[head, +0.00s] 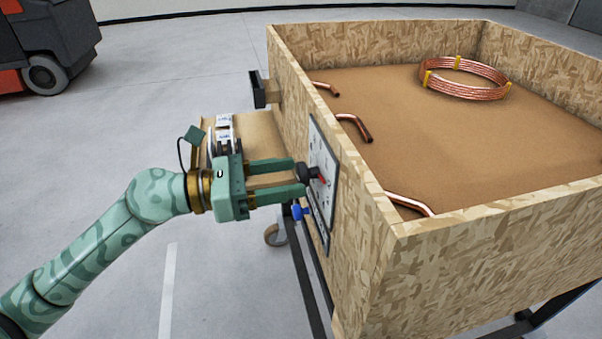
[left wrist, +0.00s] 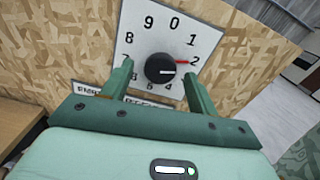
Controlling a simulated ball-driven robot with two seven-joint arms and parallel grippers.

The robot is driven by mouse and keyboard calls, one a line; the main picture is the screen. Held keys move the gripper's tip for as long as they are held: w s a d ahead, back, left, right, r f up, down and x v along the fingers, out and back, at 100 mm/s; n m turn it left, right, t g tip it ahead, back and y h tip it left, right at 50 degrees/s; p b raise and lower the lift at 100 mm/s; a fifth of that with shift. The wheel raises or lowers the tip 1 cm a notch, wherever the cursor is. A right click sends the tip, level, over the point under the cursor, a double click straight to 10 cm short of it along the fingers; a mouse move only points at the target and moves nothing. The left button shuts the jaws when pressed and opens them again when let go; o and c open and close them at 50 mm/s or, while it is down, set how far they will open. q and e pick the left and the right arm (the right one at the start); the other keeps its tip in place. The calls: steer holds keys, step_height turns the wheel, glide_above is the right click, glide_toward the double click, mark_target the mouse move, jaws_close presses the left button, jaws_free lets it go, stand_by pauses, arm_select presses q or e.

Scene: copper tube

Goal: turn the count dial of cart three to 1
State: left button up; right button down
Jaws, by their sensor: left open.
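The count dial is a black round knob (left wrist: 160,68) on a white number plate (left wrist: 148,38) fixed to the cart's chipboard side. A red pointer beside the knob points toward the 2. The dial also shows edge-on in the head view (head: 309,173). My left gripper (head: 298,176) is open in front of the dial. In the left wrist view its fingers lie on either side of the knob, with gaps showing between them and it. The lower numbers are partly hidden by the gripper. My right gripper is not in view.
The open chipboard cart (head: 440,235) holds a copper coil (head: 465,90) and several bent copper tube ends. A blue knob (head: 299,212) sits just below my left gripper. A red and grey machine (head: 48,40) stands far left. The floor on the left is clear.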

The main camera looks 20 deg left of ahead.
mark_target(297, 175)
arm_select(q)
steer(key=shift+x, duration=1.6)
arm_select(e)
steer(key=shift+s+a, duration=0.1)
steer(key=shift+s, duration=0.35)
